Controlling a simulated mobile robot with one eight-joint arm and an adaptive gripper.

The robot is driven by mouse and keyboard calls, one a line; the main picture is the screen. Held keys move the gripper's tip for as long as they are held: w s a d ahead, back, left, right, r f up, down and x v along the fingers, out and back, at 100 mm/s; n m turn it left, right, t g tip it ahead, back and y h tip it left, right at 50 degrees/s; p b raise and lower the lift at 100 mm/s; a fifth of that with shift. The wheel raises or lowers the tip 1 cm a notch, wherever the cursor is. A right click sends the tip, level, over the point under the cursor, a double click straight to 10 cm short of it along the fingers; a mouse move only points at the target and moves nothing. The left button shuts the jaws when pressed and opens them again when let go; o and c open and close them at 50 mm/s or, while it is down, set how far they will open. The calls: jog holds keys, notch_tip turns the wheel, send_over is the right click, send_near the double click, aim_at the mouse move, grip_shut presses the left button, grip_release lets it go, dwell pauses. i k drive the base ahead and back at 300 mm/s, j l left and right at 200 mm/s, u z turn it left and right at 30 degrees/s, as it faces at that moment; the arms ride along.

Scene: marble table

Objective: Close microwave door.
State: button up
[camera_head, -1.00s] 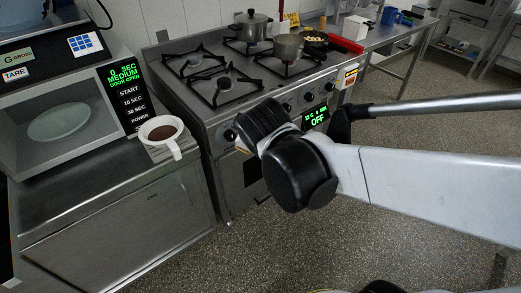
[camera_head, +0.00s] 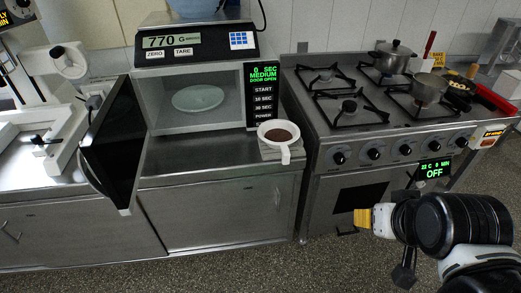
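The microwave (camera_head: 140,102) stands on a steel counter at the left of centre. Its black door (camera_head: 113,150) is hinged on the left and stands wide open toward me, with a curved handle (camera_head: 92,172) on its outer side. The cavity holds a pale round plate (camera_head: 198,98) and nothing else that I can see. The display reads "DOOR OPEN". My gripper (camera_head: 362,218) is at the lower right in front of the stove, well apart from the door. Only a yellow tip shows, so its finger opening is unclear.
A white cup of dark liquid (camera_head: 279,137) stands on a small grey stand beside the microwave's right front edge. A scale (camera_head: 195,43) with a blue bowl sits on top. The stove (camera_head: 370,110) with pots is to the right. Floor in front is clear.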

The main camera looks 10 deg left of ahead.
aim_at(115, 145)
jog(key=k+j+u, duration=0.25)
jog(key=j, duration=1)
jog(key=j+u, duration=0.25)
jog(key=j, duration=1.05)
